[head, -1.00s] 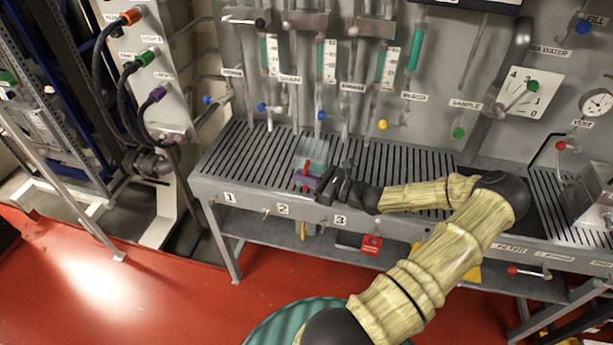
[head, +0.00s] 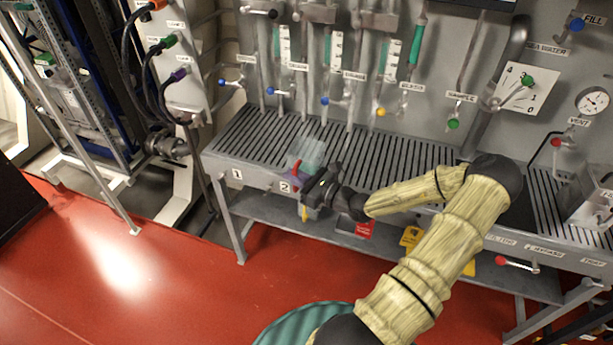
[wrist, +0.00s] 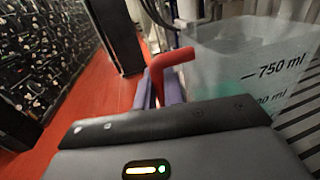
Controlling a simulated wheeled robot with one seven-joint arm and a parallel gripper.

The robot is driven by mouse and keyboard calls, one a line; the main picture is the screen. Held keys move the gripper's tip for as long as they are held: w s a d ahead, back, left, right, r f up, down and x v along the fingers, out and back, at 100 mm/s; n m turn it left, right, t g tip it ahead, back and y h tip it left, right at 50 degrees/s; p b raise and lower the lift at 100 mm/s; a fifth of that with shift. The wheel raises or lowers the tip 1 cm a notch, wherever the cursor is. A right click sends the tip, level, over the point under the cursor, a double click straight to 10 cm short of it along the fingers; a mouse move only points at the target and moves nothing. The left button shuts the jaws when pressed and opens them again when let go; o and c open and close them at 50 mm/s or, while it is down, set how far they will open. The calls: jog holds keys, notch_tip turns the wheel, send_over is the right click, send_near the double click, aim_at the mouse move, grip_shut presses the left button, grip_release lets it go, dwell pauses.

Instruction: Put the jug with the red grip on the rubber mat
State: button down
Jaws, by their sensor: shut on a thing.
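The jug (head: 310,152) is clear and pale, with a red grip (head: 296,170). It shows at the front of the slatted bench top, above label 2 in the head view. In the wrist view the jug (wrist: 262,62) stands large at the right with black volume marks, and its red grip (wrist: 172,62) points left. My gripper (head: 292,182) is shut on the red grip, its purple fingers (wrist: 160,95) just below the grip's bend. I cannot tell whether the jug's base touches the slats. I cannot make out a rubber mat.
The slatted bench (head: 405,160) has free room right of the jug. Pipes and valves with coloured knobs line the wall behind it. A red valve handle (head: 515,262) sticks out at the front right. Red floor (head: 150,270) lies open at the left.

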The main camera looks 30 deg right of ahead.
jog(key=a+f+m+h, duration=0.2)
jog(key=a+f+h, duration=0.1)
jog(key=a+f, duration=0.3)
jog(key=w+a+f+m+t+h, duration=0.1)
jog(key=a+f+m+h, duration=0.2)
jog(key=a+f, duration=0.4)
jog(key=a+h, duration=0.1)
jog(key=a, duration=0.3)
jog(key=shift+w+a+t+h, duration=0.2)
jog(key=shift+w+t+h, duration=0.05)
jog(key=shift+t+h, duration=0.05)
jog(key=shift+s, duration=0.1)
